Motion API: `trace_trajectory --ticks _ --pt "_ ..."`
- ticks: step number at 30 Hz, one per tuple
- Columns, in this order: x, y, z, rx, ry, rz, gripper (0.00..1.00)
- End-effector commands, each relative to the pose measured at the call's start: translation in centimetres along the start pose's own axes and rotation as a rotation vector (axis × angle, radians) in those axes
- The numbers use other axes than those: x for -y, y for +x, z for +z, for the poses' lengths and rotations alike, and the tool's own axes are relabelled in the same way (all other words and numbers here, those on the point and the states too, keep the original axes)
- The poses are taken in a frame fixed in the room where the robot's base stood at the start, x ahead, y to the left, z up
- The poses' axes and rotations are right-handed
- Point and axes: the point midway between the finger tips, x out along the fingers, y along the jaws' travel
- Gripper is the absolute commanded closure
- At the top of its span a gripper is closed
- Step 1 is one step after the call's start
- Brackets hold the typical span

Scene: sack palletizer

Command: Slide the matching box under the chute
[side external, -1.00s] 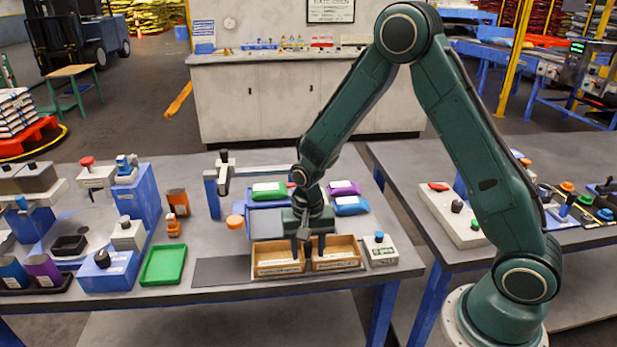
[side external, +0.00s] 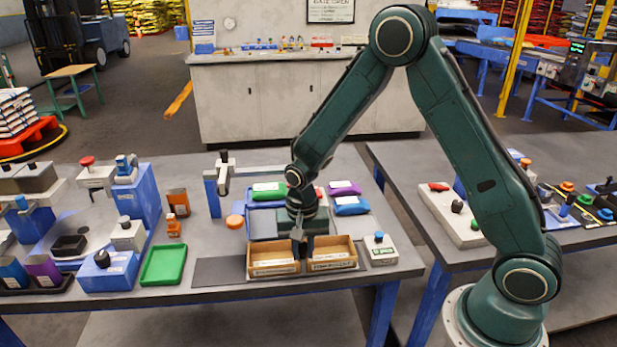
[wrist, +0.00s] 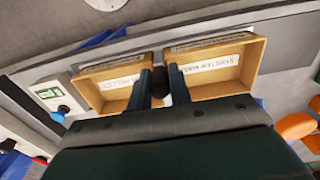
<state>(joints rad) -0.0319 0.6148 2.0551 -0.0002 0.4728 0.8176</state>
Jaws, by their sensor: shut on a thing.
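Two open light-brown boxes stand side by side on the near table, a left box (side external: 273,268) and a right box (side external: 332,264), each with a white front label too small to read. In the wrist view the two boxes (wrist: 110,73) (wrist: 251,66) show white labels inside, blurred. My gripper (side external: 299,249) is low in the gap between the boxes. In the wrist view its fingers close on a dark rounded knob (wrist: 160,84) between them. What the knob is fixed to is hidden. I cannot pick out the chute for certain.
A dark flat strip (side external: 220,272) lies clear to the left of the boxes. A green tray (side external: 163,265) is farther left. A grey box with a blue button (side external: 380,251) stands close on the right. Coloured packs (side external: 345,188) lie behind.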

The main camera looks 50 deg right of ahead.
Motion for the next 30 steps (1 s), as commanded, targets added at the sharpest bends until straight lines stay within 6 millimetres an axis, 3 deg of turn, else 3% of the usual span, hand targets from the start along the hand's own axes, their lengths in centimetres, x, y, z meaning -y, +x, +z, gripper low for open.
trace_trajectory --ticks 30 --pt "5.2 -0.1 -0.1 -0.004 -0.001 -0.004 1.00"
